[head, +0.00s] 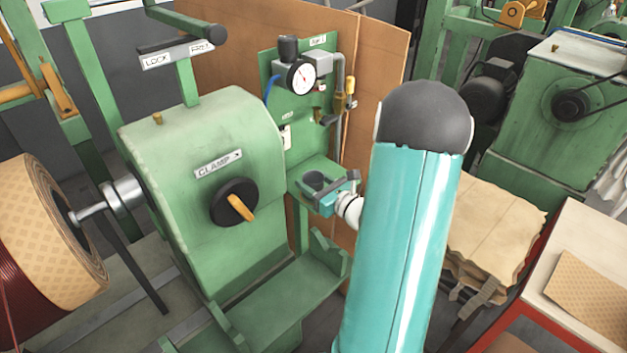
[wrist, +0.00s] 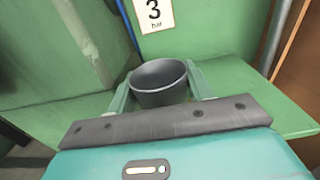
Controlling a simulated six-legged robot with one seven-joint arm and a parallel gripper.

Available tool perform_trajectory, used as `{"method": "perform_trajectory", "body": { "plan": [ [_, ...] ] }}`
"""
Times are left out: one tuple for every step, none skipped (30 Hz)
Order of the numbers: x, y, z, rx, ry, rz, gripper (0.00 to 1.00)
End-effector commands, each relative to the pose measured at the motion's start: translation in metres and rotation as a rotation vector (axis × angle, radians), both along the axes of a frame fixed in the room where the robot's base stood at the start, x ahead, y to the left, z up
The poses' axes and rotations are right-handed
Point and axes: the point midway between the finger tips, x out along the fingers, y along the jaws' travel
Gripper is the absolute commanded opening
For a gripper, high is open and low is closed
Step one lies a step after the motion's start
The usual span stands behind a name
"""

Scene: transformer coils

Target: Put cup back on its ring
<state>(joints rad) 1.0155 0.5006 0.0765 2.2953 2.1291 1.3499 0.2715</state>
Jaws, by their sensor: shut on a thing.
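The cup (wrist: 160,92) is dark grey, round and open at the top, and looks upright. My gripper (wrist: 158,82) is shut on it, with one teal finger on each side. In the head view the cup (head: 313,181) shows as a dark round shape at the small green shelf (head: 327,168) on the gauge panel. My gripper (head: 322,192) reaches it there from the right. I cannot make out the ring, and the cup's base is hidden. Whether the cup touches the shelf I cannot tell.
The green panel (head: 293,118) with a gauge (head: 301,76) and pipes rises behind the shelf. A "3 bar" label (wrist: 153,12) is just behind the cup. The green clamp housing (head: 225,140) stands to the left. Brown boards (head: 378,75) stand behind the panel.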

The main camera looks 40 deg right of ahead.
Motion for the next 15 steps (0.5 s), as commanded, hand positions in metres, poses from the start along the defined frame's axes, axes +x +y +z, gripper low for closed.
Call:
{"method": "perform_trajectory", "body": {
  "plan": [
    [0.0001,0.0003,-0.0004,0.000,0.000,0.000,0.24],
    [0.0002,0.0004,-0.0013,0.001,0.000,0.000,0.24],
    [0.0002,0.0004,-0.0025,0.001,0.000,0.000,0.24],
    [0.0003,0.0003,-0.0032,0.001,0.000,0.000,0.24],
    [0.0003,0.0003,-0.0030,0.001,0.000,0.000,0.55],
    [0.0004,0.0002,-0.0028,0.000,0.000,0.000,0.62],
    [0.0005,0.0002,-0.0028,0.000,0.000,0.000,0.68],
    [0.0006,0.0001,-0.0028,0.000,0.000,0.000,0.72],
    [0.0007,0.0000,-0.0028,0.000,0.000,0.000,0.72],
    [0.0008,0.0000,-0.0028,0.000,0.000,0.000,0.72],
    [0.0008,-0.0002,-0.0028,0.000,0.000,0.000,0.72],
    [0.0009,-0.0003,-0.0028,0.000,0.000,0.000,0.72],
    [0.0010,-0.0004,-0.0028,0.000,0.000,0.001,0.72],
    [0.0011,-0.0005,-0.0028,0.000,0.000,0.001,0.72],
    [0.0012,-0.0006,-0.0027,0.000,0.000,0.001,0.72]
  ]
}}
